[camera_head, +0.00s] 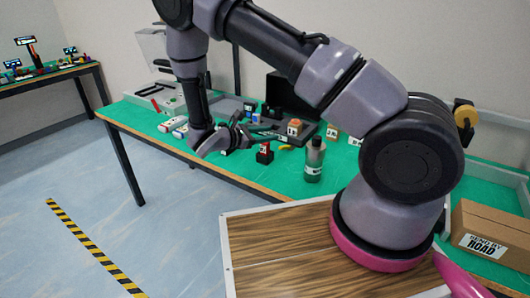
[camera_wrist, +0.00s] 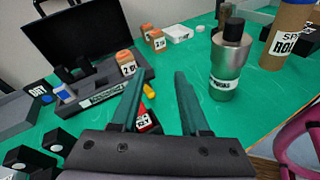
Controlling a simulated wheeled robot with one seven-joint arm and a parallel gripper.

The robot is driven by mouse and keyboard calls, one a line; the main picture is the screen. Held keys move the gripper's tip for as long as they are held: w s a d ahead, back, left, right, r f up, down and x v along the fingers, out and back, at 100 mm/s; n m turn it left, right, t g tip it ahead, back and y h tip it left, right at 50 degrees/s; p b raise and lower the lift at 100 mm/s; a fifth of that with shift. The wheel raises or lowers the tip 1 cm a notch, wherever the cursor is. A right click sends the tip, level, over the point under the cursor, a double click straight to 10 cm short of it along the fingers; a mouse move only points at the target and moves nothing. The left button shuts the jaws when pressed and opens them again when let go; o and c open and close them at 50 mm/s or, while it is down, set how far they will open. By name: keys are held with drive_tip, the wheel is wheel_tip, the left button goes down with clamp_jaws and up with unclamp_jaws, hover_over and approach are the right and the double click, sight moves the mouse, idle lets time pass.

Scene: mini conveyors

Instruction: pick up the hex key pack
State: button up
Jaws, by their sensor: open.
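A small red and black item with a white label (camera_head: 264,154), which appears to be the hex key pack, stands on the green bench top near its front edge. In the wrist view it (camera_wrist: 143,121) shows between my fingers, partly hidden by the left finger and the palm; its label is too small to read surely. My gripper (camera_head: 246,136) is open and empty, above and beside the pack. In the wrist view its two green fingers (camera_wrist: 159,80) are spread apart. I cannot tell whether they touch anything.
A metal bottle (camera_head: 314,160) stands right of the pack. A yellow piece (camera_wrist: 149,90) lies just behind it. A grey tray with an orange labelled box (camera_wrist: 126,63) and a black screen (camera_wrist: 85,40) are farther back. A cardboard box (camera_head: 492,225) is at right.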

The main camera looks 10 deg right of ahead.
sight(269, 145)
drive_tip(key=a+f+n+t, duration=0.1)
drive_tip(key=f+n+t, duration=0.1)
drive_tip(key=f, duration=0.1)
drive_tip(key=a+f+n+t+y, duration=0.1)
drive_tip(key=a+f+n+t, duration=0.1)
drive_tip(key=f+n, duration=0.1)
drive_tip(key=w+a+f+n+t, duration=0.1)
drive_tip(key=f+n+t, duration=0.1)
drive_tip(key=f, duration=0.2)
drive_tip(key=shift+a+n+t, duration=0.35)
drive_tip(key=shift+n+t, duration=0.05)
drive_tip(key=x, duration=1)
drive_tip(key=shift+w+d+f, duration=0.15)
drive_tip(key=shift+w+f, duration=0.05)
drive_tip(key=shift+f, duration=0.05)
clamp_jaws()
